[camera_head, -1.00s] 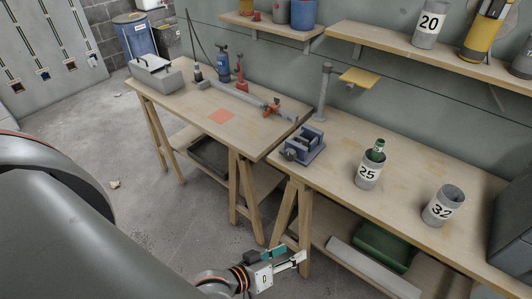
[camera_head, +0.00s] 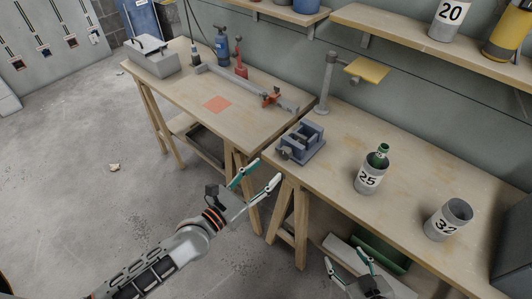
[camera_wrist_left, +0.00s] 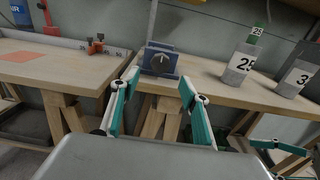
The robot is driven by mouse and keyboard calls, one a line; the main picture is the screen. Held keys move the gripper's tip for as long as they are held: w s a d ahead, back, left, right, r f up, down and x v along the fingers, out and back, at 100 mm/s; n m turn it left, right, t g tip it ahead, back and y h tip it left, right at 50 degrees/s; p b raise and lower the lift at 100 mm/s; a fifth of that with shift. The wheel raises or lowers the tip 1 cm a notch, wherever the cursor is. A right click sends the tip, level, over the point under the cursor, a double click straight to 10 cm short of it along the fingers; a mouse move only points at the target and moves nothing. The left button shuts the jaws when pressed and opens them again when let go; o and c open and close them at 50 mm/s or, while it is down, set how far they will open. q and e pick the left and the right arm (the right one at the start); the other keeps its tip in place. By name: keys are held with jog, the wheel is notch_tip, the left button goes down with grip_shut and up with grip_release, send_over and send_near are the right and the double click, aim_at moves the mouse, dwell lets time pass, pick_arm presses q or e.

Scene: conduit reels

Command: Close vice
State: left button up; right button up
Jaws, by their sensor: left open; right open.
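The vice (camera_head: 302,142) is a blue-grey block at the left front corner of the right workbench, with a round dark part on its front left side. It also shows in the left wrist view (camera_wrist_left: 158,60), straight ahead beyond the fingers. Whether its jaws are apart is hard to tell at this size. My left gripper (camera_head: 262,174) is open and empty, in front of the bench edge and apart from the vice, to its lower left in the head view. My right gripper (camera_head: 350,264) is open and empty, low in front of the right bench.
A cup marked 25 (camera_head: 369,180) holding a green item and a cup marked 32 (camera_head: 447,221) stand on the right bench. A post with a yellow plate (camera_head: 366,71) rises behind the vice. The left bench carries a long grey rail (camera_head: 240,84) and an orange square (camera_head: 216,104).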

aim_at(283, 155)
pick_arm(q)
jog(key=shift+x, duration=3.85)
jog(key=c, duration=1.1)
